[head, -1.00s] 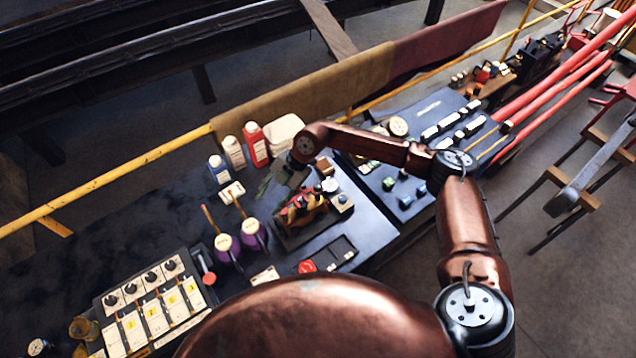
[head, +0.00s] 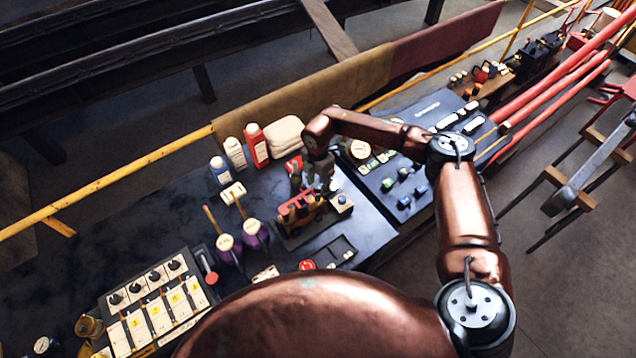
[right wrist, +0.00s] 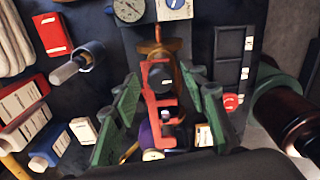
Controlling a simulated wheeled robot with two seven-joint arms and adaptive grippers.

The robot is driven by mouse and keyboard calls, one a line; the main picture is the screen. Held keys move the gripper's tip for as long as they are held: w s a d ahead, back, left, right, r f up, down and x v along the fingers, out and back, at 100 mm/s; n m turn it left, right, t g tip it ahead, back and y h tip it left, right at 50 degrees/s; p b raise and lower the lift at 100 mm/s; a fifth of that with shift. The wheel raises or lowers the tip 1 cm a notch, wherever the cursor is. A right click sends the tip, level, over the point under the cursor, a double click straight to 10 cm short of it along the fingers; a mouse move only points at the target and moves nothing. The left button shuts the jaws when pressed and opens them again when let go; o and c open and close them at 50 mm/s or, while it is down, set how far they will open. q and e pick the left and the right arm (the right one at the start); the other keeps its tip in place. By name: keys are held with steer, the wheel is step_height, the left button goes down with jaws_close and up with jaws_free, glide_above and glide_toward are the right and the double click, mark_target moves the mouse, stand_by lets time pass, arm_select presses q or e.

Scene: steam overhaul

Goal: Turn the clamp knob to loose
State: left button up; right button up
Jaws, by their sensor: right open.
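A box with a round blue dial, which looks like the clamp knob, stands right of the vise-like fixture in the head view (head: 342,203). In the right wrist view its blue dial on a pale plate (right wrist: 175,5) is at the top edge, partly cut off. The fixture (head: 300,215) has a red frame (right wrist: 158,100) and a brass part (right wrist: 160,48). My right gripper (head: 313,182) is above the fixture. In the right wrist view its green-padded fingers (right wrist: 165,85) are apart, with the red frame between them in the picture; contact cannot be told. My left gripper is not in view.
A round gauge (right wrist: 129,9) is beside the dial box. Several bottles, including a red one (head: 256,145), and a folded cloth (head: 285,134) stand behind. Purple-bodied tools (head: 255,235) are left of the fixture, and a dark tray (head: 336,252) is in front.

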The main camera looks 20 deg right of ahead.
steer(key=shift+f, duration=0.1)
steer(key=shift+c, duration=0.7)
jaws_close()
